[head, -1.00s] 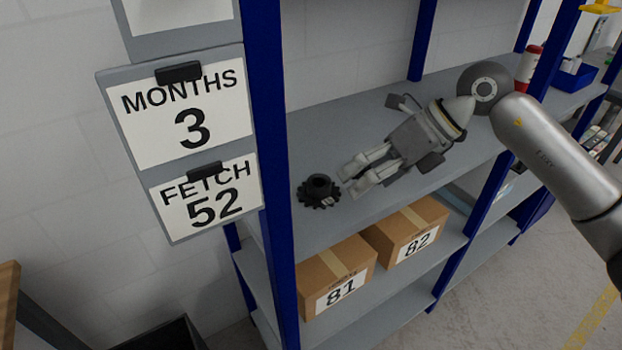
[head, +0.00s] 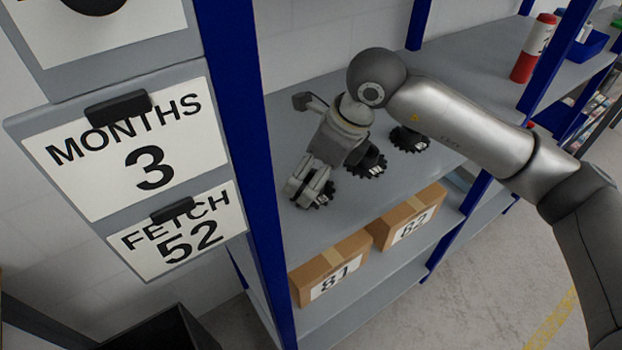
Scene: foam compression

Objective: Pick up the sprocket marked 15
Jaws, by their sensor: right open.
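Three dark toothed sprockets sit in a row on the grey shelf: a left one (head: 326,197), a middle one (head: 375,165) and a right one (head: 410,139). Each has a small pale mark, but the numbers are too small to read, so I cannot tell which is 15. My right gripper (head: 307,194) is open, with its fingers over the left sprocket and hiding part of it. I cannot tell whether they touch it. The gripper body partly covers the middle sprocket. My left gripper is not in view.
A blue upright post (head: 245,150) with hanging signs stands left of the sprockets. Cardboard boxes marked 81 (head: 330,270) and 82 (head: 408,222) sit on the shelf below. A red and white bottle (head: 533,50) and a blue bin (head: 588,42) stand farther right.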

